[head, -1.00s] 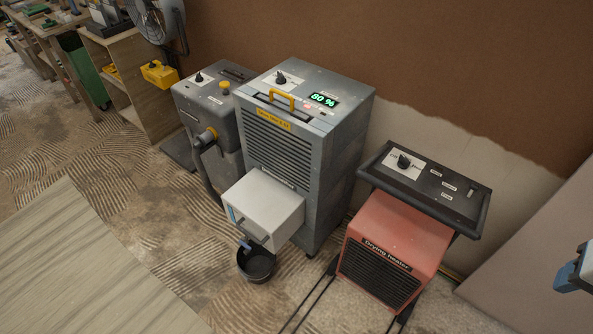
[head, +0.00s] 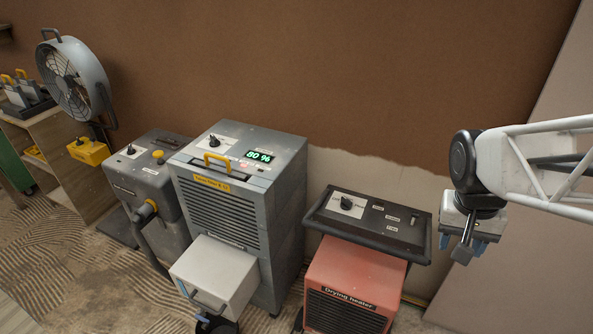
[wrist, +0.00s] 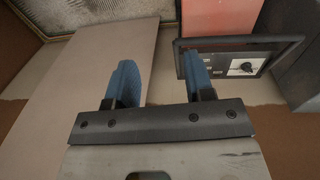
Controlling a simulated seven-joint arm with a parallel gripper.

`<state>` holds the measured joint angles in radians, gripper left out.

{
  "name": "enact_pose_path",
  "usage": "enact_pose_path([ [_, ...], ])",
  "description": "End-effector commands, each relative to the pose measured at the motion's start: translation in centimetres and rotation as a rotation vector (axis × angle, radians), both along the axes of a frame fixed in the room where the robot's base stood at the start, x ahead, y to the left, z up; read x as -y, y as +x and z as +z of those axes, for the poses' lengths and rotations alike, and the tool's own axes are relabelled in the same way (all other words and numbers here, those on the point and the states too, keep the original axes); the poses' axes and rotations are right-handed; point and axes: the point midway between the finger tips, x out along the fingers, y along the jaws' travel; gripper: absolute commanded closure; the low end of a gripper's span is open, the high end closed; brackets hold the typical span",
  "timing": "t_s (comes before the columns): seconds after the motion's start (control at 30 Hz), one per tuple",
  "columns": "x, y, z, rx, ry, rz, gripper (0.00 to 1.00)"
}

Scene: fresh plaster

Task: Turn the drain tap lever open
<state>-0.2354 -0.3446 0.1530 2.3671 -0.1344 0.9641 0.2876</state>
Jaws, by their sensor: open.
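The grey dehumidifier (head: 226,208) stands against the brown wall, with a pale water tank (head: 213,275) sticking out at its lower front. A small blue part (head: 202,318), which looks like the drain tap lever, shows under the tank at the bottom edge of the head view. It is too small to tell its angle. A dark bucket (head: 216,326) below it is mostly cut off. My gripper (head: 462,244) is open and empty, high at the right, far from the tap. Its two blue fingers stand apart in the wrist view (wrist: 160,82), where the tap does not show.
A red drying heater (head: 350,280) with a black-framed control panel (head: 368,217) stands between my gripper and the dehumidifier. A grey machine with a hose (head: 150,190) stands left of the dehumidifier. A fan (head: 75,78) and yellow box (head: 88,151) are farther left.

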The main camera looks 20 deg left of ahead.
Motion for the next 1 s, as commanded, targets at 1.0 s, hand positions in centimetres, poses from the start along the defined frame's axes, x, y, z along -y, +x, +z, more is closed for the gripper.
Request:
enact_pose_path([
  [1.0, -18.3, 8.4, -14.3, -0.156, -0.259, 0.083, 0.52],
])
